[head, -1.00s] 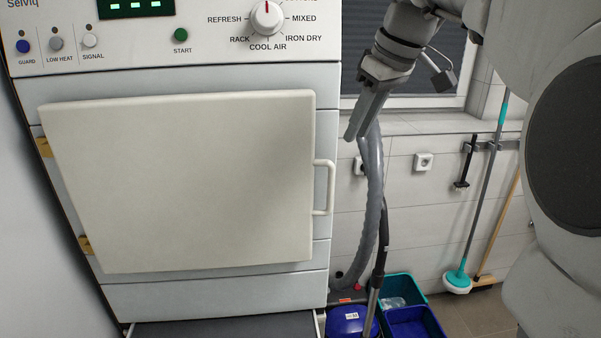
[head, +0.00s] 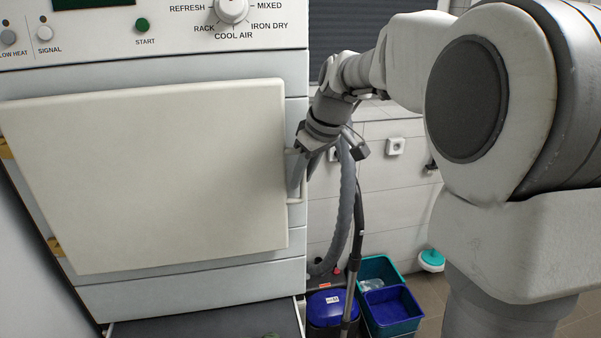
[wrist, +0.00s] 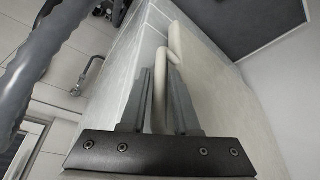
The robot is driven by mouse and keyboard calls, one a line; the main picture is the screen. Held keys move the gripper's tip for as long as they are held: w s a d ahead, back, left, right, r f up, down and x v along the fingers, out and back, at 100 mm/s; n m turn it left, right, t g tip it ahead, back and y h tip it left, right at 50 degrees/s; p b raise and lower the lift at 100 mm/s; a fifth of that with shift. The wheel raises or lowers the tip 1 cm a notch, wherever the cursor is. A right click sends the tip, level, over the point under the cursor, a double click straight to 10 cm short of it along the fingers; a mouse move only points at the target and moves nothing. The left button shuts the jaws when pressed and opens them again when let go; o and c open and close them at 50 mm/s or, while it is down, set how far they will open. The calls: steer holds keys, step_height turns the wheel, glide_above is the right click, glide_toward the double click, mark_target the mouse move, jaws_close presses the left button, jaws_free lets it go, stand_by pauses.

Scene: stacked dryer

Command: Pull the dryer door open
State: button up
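In the wrist view, the handle (wrist: 159,90) runs between the two grey fingers of my gripper (wrist: 160,85). The fingers lie close along both sides and appear shut on it.
The control panel (head: 150,22) is above the door. A grey hose (head: 347,205) hangs just right of the handle. A blue-lidded bin (head: 327,308) and teal and blue crates (head: 390,308) stand on the floor to the right. A dark surface (head: 205,325) lies below the door.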

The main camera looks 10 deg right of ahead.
jaws_close()
stand_by(1.4)
